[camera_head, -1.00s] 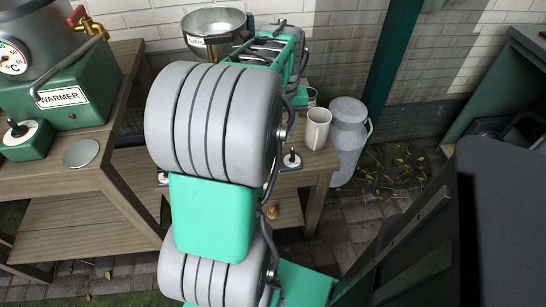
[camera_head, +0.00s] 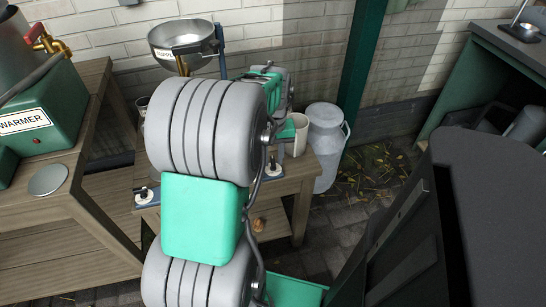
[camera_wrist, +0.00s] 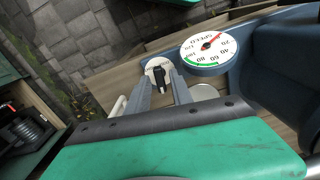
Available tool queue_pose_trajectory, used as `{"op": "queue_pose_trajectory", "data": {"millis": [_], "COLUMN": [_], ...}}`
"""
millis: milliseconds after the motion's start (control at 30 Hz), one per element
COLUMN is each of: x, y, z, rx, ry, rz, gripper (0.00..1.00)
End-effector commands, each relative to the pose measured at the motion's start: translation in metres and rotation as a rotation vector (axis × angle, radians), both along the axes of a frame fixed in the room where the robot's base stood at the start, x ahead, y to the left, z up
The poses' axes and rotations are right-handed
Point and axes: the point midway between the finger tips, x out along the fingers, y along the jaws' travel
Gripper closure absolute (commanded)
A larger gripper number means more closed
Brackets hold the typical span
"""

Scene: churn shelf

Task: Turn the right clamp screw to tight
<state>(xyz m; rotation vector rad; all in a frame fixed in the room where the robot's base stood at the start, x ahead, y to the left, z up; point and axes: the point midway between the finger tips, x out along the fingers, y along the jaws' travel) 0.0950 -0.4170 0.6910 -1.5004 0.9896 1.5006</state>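The right clamp screw (camera_head: 272,169) has a white disc and dark handle on a blue base at the bench's front edge. In the wrist view a clamp screw (camera_wrist: 158,75), apparently this one, lies just beyond my fingertips, its dark handle between their lines. My gripper (camera_wrist: 160,88) has two grey fingers spread apart with a visible gap. I see no clear contact with the handle. The left clamp screw (camera_head: 144,195) stands at the bench's front left. Any markings on the clamps are too small to read.
A blue machine with a speed dial (camera_wrist: 208,47) stands beside the clamp. A metal bowl (camera_head: 182,37) is above the bench. A mug (camera_head: 298,136) and a milk can (camera_head: 326,145) are at right. A green warmer (camera_head: 45,118) sits on the left bench.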

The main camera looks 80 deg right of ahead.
Motion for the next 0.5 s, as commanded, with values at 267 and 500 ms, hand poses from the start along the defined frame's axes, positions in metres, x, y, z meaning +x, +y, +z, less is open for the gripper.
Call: {"op": "queue_pose_trajectory", "data": {"millis": [267,500], "x": [0.0,0.0001], "y": [0.0,-0.0001], "z": [0.0002,0.0003], "rx": [0.0,0.0], "ry": [0.0,0.0], "rz": [0.0,0.0], "gripper": [0.97,1.0]}}
